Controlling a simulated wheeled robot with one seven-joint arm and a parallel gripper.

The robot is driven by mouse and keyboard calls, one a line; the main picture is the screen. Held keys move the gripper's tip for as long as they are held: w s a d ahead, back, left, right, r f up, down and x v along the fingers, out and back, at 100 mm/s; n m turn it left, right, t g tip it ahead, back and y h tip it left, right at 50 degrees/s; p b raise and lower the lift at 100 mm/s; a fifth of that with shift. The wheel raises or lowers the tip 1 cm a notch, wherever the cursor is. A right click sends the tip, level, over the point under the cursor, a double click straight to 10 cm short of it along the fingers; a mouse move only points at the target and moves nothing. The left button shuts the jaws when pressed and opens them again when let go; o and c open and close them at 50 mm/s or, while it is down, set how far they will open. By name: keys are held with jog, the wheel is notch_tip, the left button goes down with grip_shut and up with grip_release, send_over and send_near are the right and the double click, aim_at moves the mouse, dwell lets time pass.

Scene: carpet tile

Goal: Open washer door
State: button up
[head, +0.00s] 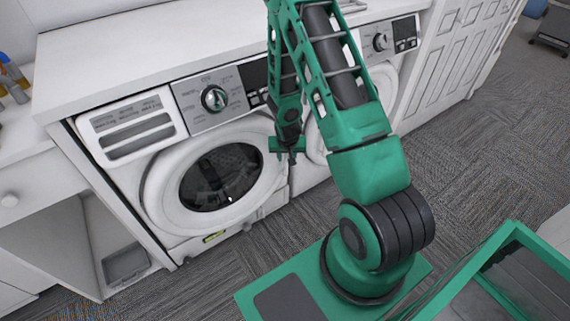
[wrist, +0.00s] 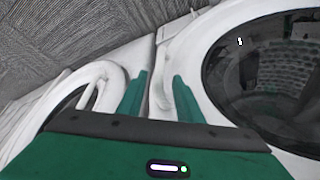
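A white front-loading washer (head: 160,205) stands under the counter at the left in the head view. Its round door (head: 265,190) has a dark glass window and looks shut. The door also fills the right side of the wrist view (wrist: 212,40). My gripper (head: 292,160) hangs by the door's right rim in the head view. In the wrist view, its two green fingers (wrist: 160,97) stand apart, with part of the white rim showing between and beyond them. I cannot tell whether they touch it.
A second white machine (head: 385,82) stands to the right, partly hidden by my arm; a round white door (wrist: 100,72) shows at left in the wrist view. The white counter (head: 130,50) lies above. Grey carpet (head: 455,150) is open at right.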

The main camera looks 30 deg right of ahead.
aim_at(286, 161)
jog(key=x, duration=0.7)
jog(key=shift+f, duration=0.2)
jog(key=shift+d, duration=0.1)
grip_shut()
